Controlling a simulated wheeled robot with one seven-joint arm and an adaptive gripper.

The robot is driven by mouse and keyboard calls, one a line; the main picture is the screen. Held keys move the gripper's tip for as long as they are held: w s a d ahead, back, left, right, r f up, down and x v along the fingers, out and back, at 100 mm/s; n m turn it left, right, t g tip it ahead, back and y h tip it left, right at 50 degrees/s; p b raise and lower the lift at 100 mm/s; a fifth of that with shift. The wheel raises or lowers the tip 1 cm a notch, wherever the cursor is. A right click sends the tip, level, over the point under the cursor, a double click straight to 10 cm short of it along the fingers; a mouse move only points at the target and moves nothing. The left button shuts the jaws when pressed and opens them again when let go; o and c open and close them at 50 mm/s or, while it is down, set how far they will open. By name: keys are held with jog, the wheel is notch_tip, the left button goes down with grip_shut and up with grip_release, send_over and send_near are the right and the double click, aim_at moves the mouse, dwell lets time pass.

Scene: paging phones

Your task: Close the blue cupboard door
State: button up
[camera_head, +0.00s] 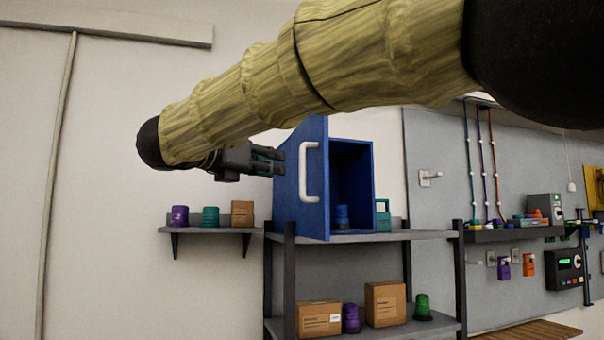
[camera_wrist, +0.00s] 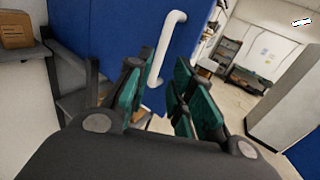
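The blue cupboard (camera_head: 352,160) stands on the upper shelf of a dark-framed rack. Its blue door (camera_head: 285,205) stands open, swung out on the left side, with a white bar handle (camera_head: 304,172) on its face. In the wrist view the door (camera_wrist: 115,35) fills the upper middle and the handle (camera_wrist: 165,45) slants beyond the fingers. My gripper (camera_head: 275,160) is at the door's left edge in the head view. In the wrist view my gripper (camera_wrist: 158,88) is open, with nothing between its fingers. Whether a finger touches the door I cannot tell.
A blue canister (camera_head: 342,215) stands inside the cupboard, and a green lantern-like item (camera_head: 382,215) is beside it. A small wall shelf (camera_head: 205,229) at left holds two canisters and a box. The lower shelf (camera_head: 395,328) holds boxes and canisters. A tool panel (camera_head: 440,150) is at right.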

jog(key=p, duration=0.4)
send_over(303, 196)
jog(key=shift+w+r, duration=0.15)
jog(key=shift+w, duration=0.25)
jog(key=shift+a, duration=0.1)
jog(key=shift+c, duration=0.5)
grip_shut()
